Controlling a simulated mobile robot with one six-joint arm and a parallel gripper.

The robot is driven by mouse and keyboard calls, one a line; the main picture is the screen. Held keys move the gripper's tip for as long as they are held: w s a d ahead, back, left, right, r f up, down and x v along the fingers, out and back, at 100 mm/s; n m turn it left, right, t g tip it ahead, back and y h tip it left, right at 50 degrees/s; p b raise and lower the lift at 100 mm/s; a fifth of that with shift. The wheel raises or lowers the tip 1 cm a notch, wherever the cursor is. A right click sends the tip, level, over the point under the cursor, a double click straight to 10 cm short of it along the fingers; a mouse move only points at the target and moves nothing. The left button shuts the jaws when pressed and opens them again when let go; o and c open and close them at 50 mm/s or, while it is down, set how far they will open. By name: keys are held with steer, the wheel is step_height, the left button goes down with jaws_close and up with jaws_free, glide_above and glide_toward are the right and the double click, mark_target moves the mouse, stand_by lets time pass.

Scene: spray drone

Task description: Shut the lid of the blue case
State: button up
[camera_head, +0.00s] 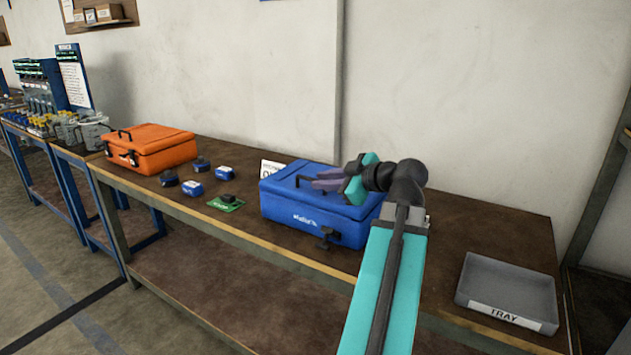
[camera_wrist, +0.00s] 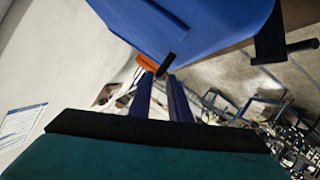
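The blue case (camera_head: 300,218) stands on the brown bench, just right of the middle in the head view. Its lid (camera_head: 282,187) lies over the body and looks down or nearly down; I cannot tell if it is fully closed. A dark latch (camera_head: 328,238) sticks out at the front. My gripper (camera_head: 318,180) is just above the lid, near the black handle; contact is unclear. Its two fingers show a narrow gap with nothing between them. In the wrist view the blue case (camera_wrist: 190,25) fills the top, beyond my fingers (camera_wrist: 162,92).
An orange case (camera_head: 150,150) stands further left on the bench. Several small blue and dark items and a green board (camera_head: 226,203) lie between the cases. A grey tray (camera_head: 508,285) sits at the right end. The wall is close behind.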

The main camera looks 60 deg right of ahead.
steer(key=v, duration=0.9)
steer(key=shift+f+p, duration=0.1)
steer(key=shift+p, duration=0.2)
